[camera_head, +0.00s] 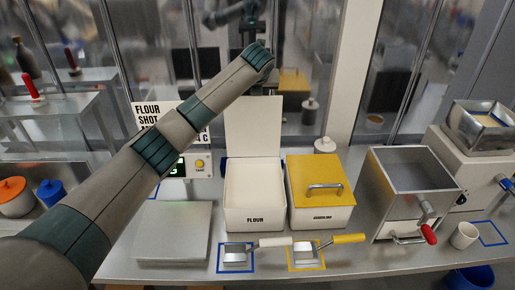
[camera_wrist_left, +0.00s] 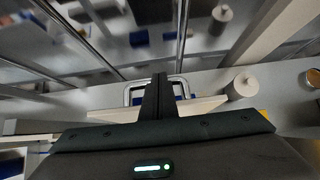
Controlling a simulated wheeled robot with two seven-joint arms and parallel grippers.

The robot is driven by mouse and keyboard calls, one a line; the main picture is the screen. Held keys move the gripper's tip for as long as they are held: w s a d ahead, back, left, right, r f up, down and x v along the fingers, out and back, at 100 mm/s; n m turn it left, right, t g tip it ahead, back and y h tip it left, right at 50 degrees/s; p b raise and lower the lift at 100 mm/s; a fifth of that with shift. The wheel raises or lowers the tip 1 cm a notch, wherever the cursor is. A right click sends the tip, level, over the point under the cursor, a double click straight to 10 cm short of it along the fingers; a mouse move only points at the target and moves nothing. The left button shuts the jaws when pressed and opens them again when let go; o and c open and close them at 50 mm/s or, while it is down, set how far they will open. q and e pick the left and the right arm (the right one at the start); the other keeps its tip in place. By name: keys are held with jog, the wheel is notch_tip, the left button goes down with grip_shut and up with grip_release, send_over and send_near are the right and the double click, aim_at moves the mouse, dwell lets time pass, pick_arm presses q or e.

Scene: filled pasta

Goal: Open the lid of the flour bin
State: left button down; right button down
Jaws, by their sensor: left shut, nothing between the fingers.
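The white flour bin (camera_head: 255,211), labelled FLOUR, stands on the counter in the head view, with its inside showing. Its white lid (camera_head: 254,127) stands raised, about upright, at the bin's back edge. My left arm reaches over from the left, its wrist above and behind the lid's top. In the left wrist view my left gripper (camera_wrist_left: 159,82) is shut and empty, close to the lid's metal handle (camera_wrist_left: 134,93). The lid's edge (camera_wrist_left: 205,105) shows below it. I cannot tell whether the fingers touch the handle. My right gripper is not in view.
A yellow-lidded bin (camera_head: 315,178) stands right of the flour bin. Two scoops, one white-handled (camera_head: 274,242) and one yellow-handled (camera_head: 345,238), lie in front. A scale (camera_head: 172,232) is at left, a metal hopper (camera_head: 410,180) at right. Glass is behind.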

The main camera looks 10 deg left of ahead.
pick_arm(q)
jog(key=shift+w+a, duration=0.15)
jog(key=shift+w, duration=0.25)
jog(key=shift+r, duration=0.1)
notch_tip(320, 180, up, 10)
jog(key=s, duration=0.1)
dwell(0.7)
jog(key=shift+d+f, duration=0.2)
